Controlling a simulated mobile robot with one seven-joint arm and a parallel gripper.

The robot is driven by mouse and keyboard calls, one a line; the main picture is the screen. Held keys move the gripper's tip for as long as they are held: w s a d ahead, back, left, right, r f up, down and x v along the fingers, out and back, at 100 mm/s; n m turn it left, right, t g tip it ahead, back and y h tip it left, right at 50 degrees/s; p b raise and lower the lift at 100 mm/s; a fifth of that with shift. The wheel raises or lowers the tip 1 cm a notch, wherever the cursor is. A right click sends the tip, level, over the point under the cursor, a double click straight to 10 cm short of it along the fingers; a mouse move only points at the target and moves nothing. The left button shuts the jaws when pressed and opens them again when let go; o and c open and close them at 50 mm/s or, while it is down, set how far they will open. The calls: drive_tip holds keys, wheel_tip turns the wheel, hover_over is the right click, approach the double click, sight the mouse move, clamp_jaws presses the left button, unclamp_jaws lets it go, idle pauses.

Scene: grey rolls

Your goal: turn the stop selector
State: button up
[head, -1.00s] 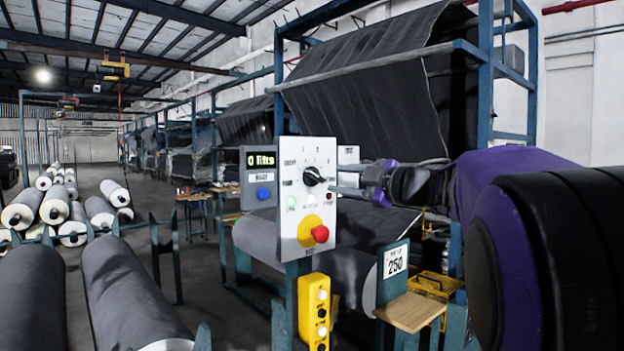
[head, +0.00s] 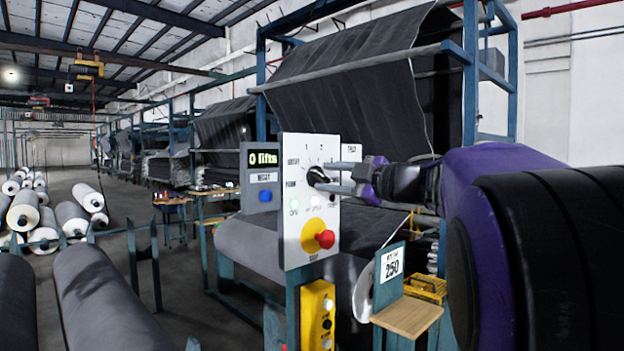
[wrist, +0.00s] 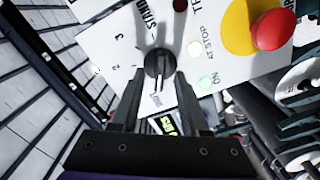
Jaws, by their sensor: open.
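The stop selector (head: 317,176) is a black round knob with a raised grip bar on a white control panel (head: 296,148). In the wrist view the selector (wrist: 159,64) is near the centre, with printed numbers and words around it. My gripper (head: 328,178) reaches in from the right in the head view. Its two fingers are apart, one on each side of the knob. In the wrist view my gripper (wrist: 158,78) has its fingertips flanking the knob's grip bar, with small gaps visible. Whether a finger touches the knob is unclear.
A red stop button (head: 325,239) on a yellow base sits below the selector. A display box (head: 262,158) reading "0 lifts" with a blue button is left of the panel. A yellow pendant (head: 318,315) hangs underneath. A "250" sign (head: 391,264) stands at lower right.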

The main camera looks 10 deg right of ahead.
drive_tip(key=shift+w+a, duration=0.15)
drive_tip(key=shift+c, duration=0.2)
clamp_jaws()
